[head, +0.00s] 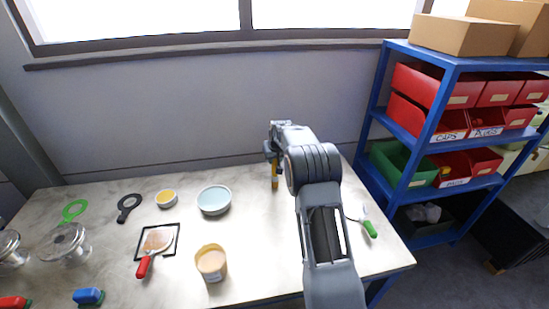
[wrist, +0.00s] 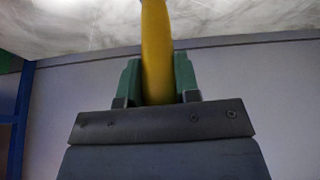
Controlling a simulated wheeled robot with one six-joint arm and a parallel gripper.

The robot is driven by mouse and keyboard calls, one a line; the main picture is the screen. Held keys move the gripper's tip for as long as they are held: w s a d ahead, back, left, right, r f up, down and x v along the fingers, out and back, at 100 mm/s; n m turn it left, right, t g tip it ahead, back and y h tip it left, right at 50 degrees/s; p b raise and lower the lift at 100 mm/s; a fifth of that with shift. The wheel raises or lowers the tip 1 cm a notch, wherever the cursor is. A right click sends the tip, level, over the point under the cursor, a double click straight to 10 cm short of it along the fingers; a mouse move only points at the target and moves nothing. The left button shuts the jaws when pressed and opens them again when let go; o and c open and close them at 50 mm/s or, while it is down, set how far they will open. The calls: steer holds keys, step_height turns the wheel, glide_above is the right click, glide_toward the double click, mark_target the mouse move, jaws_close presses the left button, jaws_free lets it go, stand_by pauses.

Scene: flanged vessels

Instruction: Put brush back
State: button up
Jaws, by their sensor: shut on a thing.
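The brush appears in the head view as a thin yellow-orange handle (head: 274,182) hanging down below my gripper (head: 272,155), near the back edge of the table. In the wrist view, my gripper (wrist: 158,82) has its green fingers shut on the yellow handle (wrist: 156,45). The handle runs up between the fingers toward the pale table surface at the top of that view. The brush's far end is too small to make out, and I cannot tell whether it touches the table.
The table (head: 250,240) holds a tan-filled tub (head: 211,265), a pale blue bowl (head: 214,203), a yellow-filled dish (head: 166,199), a red-handled spatula (head: 144,266) and a green-handled tool (head: 369,228). Glass vessels (head: 64,245) stand left. A blue shelf (head: 425,115) stands right.

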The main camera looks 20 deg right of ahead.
steer(key=shift+f, duration=0.2)
steer(key=o, duration=0.9)
steer(key=shift+r, duration=0.1)
steer(key=shift+r, duration=0.3)
steer(key=d+b+v, duration=0.1)
steer(key=b+v, duration=0.1)
steer(key=v, duration=0.9)
steer(key=s+a+r, duration=0.3)
steer(key=s+a, duration=0.1)
steer(key=s, duration=0.3)
steer(key=s+a+r, duration=0.2)
steer(key=s+a, duration=0.3)
steer(key=s, duration=0.2)
steer(key=shift+n+y, duration=0.3)
steer(key=shift+n, duration=0.4)
steer(key=s+a+f, duration=0.1)
steer(key=s+f, duration=0.1)
steer(key=s, duration=0.4)
steer(key=s+a+f, duration=0.1)
steer(key=s+a, duration=0.1)
steer(key=s, duration=0.5)
steer(key=s+a+f, duration=0.2)
steer(key=s, duration=0.4)
steer(key=shift+s+a+f, duration=0.15)
steer(key=shift+s+f, duration=0.1)
steer(key=shift+f, duration=0.1)
